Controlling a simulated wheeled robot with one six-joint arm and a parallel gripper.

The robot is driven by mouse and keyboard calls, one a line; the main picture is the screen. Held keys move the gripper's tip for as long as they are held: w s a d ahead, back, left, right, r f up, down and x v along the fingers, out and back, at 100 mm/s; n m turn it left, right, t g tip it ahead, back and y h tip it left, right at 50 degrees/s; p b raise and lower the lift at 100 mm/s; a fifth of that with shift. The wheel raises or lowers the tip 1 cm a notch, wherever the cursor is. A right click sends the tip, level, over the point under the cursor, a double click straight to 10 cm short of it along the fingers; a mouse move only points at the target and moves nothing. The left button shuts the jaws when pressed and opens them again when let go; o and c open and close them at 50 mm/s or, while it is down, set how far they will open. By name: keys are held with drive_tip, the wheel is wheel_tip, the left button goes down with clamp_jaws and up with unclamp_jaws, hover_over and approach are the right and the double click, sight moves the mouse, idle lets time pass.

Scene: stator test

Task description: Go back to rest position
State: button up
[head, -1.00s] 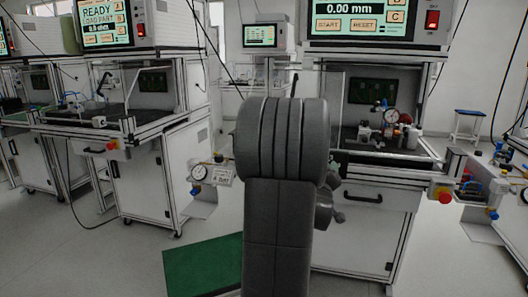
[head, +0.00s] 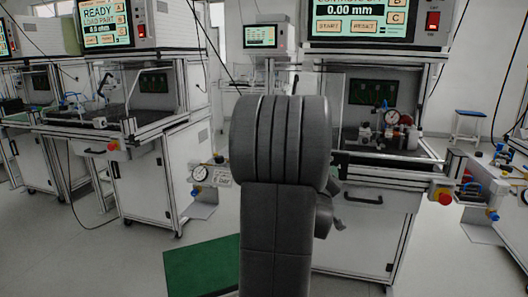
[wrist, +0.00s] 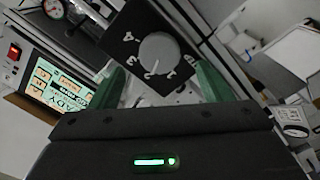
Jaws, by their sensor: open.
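My gripper (wrist: 160,70) shows at close range in the wrist view. Its two green fingers stand apart, with nothing held between them.
Another bench (head: 150,182) stands at left. A green mat (head: 202,265) lies on the floor. A blue stool (head: 469,113) is at right. Floor shows between the benches.

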drive_tip(key=v, duration=1)
drive_tip(key=w+d+m+p, duration=0.4)
drive_tip(key=w+m+p, duration=0.4)
drive_tip(key=w+m, duration=0.5)
drive_tip(key=shift+w+d+m, duration=0.2)
drive_tip(key=shift+w+m, duration=0.1)
drive_tip(key=shift+m, duration=2.1)
